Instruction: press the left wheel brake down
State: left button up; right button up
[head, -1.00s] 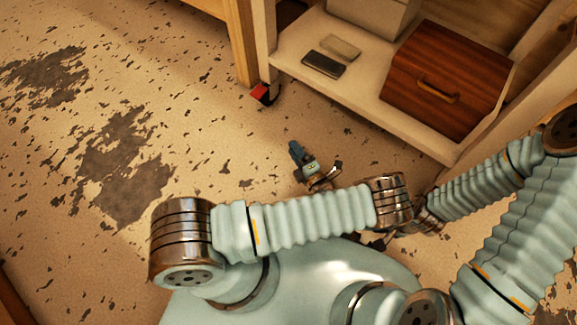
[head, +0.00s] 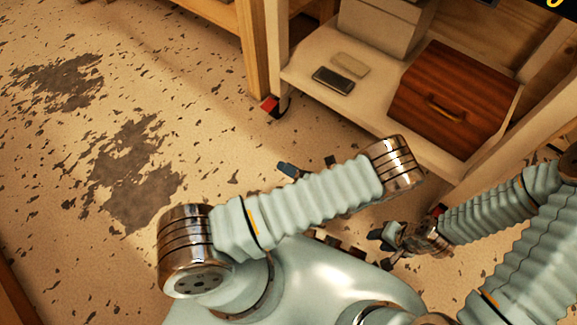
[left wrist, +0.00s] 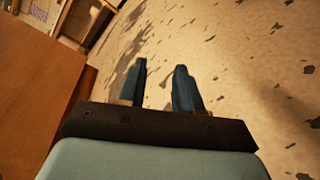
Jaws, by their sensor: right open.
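The left wheel brake (head: 270,104) is a small red pedal on the dark caster at the near left leg of a wheeled shelf unit, in the head view. My left gripper (head: 308,167) is below and right of it, apart from it and partly hidden behind my forearm. In the left wrist view my left gripper (left wrist: 162,86) has its two blue-grey fingers apart with only floor seen between them. My right gripper (head: 380,249) is open and empty near the right caster, where another small red part (head: 438,210) shows.
The shelf's pale lower board (head: 372,112) carries a brown wooden box (head: 450,98), a grey box (head: 383,28) and a dark flat item (head: 333,80). A wooden post (head: 252,50) stands just left of the caster. The speckled floor to the left is clear.

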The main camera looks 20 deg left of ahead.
aim_at(269, 112)
pick_arm(q)
jog(key=w+a+f+m+t, duration=0.1)
jog(key=w+a+m+t, duration=0.1)
jog(key=w+m, duration=0.1)
jog(key=w+a+f+m+t+p, duration=0.1)
jog(key=w+a+f+m+t, duration=0.1)
jog(key=w, duration=0.4)
jog(key=w+a+f+m+t, duration=0.2)
jog(key=w+a+m+t, duration=0.1)
jog(key=w+a+m, duration=0.1)
jog(key=shift+w+a+m+h, duration=0.25)
jog(key=shift+w+m+h, duration=0.05)
jog(key=shift+w+m, duration=0.15)
jog(key=b+x, duration=0.1)
jog(key=x, duration=1.2)
jog(key=shift+w+a+r, duration=0.15)
jog(key=shift+w, duration=0.15)
jog(key=shift+b, duration=0.3)
grip_shut()
